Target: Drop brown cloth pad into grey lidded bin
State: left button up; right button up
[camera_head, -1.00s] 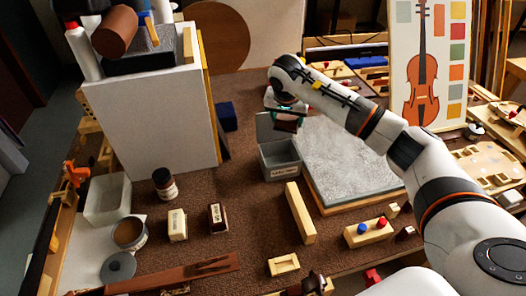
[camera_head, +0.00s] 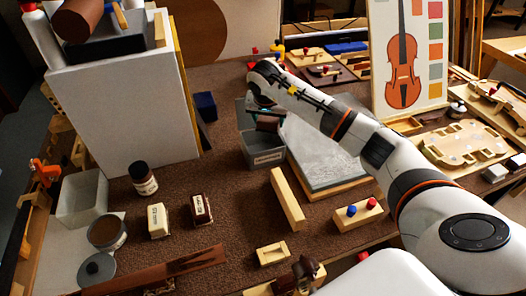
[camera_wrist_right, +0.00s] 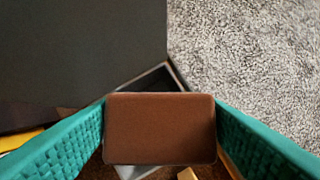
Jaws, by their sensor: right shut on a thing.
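The brown cloth pad (camera_wrist_right: 160,128) is held level between the two teal fingers of my right gripper (camera_wrist_right: 160,135), which is shut on it. In the head view the pad (camera_head: 268,125) hangs under my right wrist, just above the grey bin (camera_head: 265,159). The bin has a label on its front, and its lid (camera_head: 243,112) stands open at the back left. In the right wrist view the dark lid (camera_wrist_right: 75,60) fills the upper left, and part of the bin's opening (camera_wrist_right: 150,84) shows behind the pad. The pad hides the rest. My left gripper is not in view.
A grey stone slab (camera_head: 325,155) on a wooden base lies right of the bin. A wooden bar (camera_head: 287,199) lies in front. A tall white panel (camera_head: 125,120) stands left. A dark jar (camera_head: 143,178) and small labelled blocks (camera_head: 158,220) stand on the brown mat.

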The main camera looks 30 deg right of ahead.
jog(key=o, duration=1)
jog(key=shift+o, duration=0.2)
jog(key=v, duration=1.2)
